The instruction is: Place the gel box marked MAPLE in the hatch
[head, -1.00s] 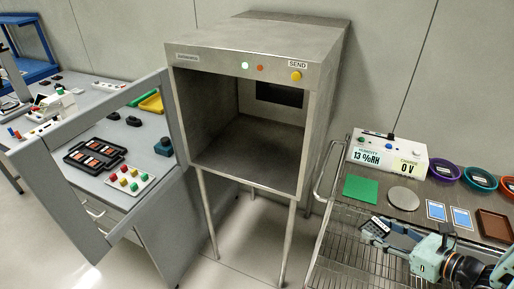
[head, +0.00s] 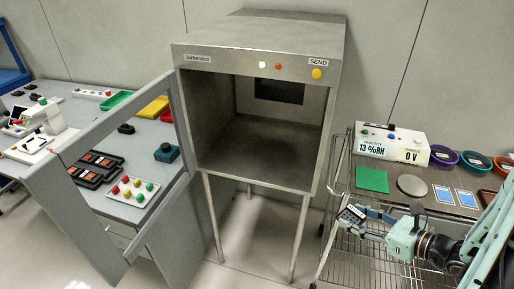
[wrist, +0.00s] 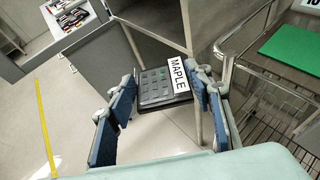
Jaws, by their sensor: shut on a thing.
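The gel box marked MAPLE (wrist: 155,88) is dark with a grid of cells and a white label strip, seen in the wrist view. My gripper (wrist: 162,98) is shut on it, a finger on each side. In the head view the gel box (head: 350,214) is held in front of the wire cart's left edge, with my gripper (head: 366,226) behind it at right. The hatch (head: 262,150) is a steel cabinet on legs, left of my gripper and higher. Its door (head: 108,240) is swung open to the left, and its inside looks empty.
A yellow SEND button (head: 317,74) and lamps sit above the opening. The wire cart (head: 345,262) stands at right, with a green mat (head: 372,181), a meter box (head: 391,145) and several bowls. A bench (head: 150,150) is behind the open door.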

